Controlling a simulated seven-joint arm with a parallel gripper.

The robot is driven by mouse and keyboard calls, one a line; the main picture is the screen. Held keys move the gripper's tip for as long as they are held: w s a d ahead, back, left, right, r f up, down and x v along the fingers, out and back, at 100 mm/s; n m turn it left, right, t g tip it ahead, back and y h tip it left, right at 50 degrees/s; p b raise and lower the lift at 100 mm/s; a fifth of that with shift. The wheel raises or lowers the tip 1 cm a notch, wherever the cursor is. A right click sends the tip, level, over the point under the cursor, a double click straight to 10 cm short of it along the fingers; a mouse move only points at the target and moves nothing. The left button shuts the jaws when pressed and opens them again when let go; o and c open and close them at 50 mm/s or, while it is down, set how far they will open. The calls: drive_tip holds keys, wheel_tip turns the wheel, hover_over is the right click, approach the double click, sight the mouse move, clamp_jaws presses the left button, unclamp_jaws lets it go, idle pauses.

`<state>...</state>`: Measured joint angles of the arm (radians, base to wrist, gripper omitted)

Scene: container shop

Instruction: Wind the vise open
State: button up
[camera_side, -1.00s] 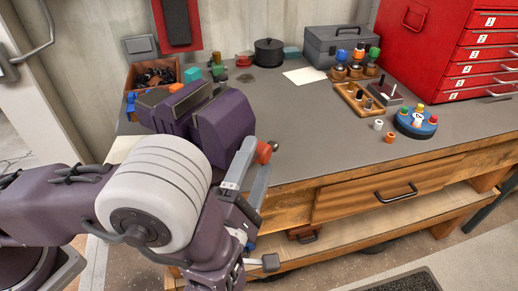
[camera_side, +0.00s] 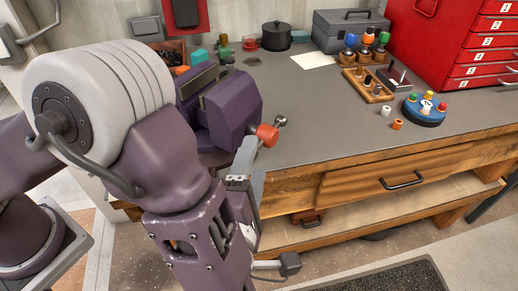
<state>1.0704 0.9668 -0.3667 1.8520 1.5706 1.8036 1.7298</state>
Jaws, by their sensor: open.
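The purple vise (camera_side: 229,108) stands at the left front of the bench, partly hidden behind my arm. Its handle shows on its right side, with an orange-red knob (camera_side: 267,135) and a steel ball end (camera_side: 281,120). The rest of the handle is hidden. My gripper (camera_side: 250,162) is at the bench's front edge, just below and left of the orange-red knob. It is open, with grey fingers pointing up. Whether a finger touches the handle I cannot tell.
Behind the vise are a parts box (camera_side: 172,52) and a black pot (camera_side: 276,37). A wooden tray (camera_side: 366,88) and a blue round holder (camera_side: 424,114) lie to the right, near a red drawer cabinet (camera_side: 455,45). The bench top between the vise and tray is clear.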

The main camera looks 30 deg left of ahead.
sight(260, 144)
drive_tip(key=x, duration=0.6)
drive_tip(key=shift+w+a, duration=0.15)
drive_tip(key=shift+w, duration=0.05)
clamp_jaws()
drive_tip(key=shift+f, duration=0.1)
drive_tip(key=shift+f+n+t+y, duration=0.25)
drive_tip(key=shift+n+t+y, duration=0.15)
drive_tip(key=shift+t, duration=0.5)
drive_tip(key=shift+f+n+t+y, duration=0.2)
drive_tip(key=shift+n+t+y, duration=0.25)
drive_tip(key=shift+t, duration=0.25)
drive_tip(key=shift+f+n+t+y, duration=0.15)
drive_tip(key=shift+n+t+y, duration=0.25)
drive_tip(key=shift+t, duration=0.3)
drive_tip(key=shift+w, duration=0.1)
unclamp_jaws()
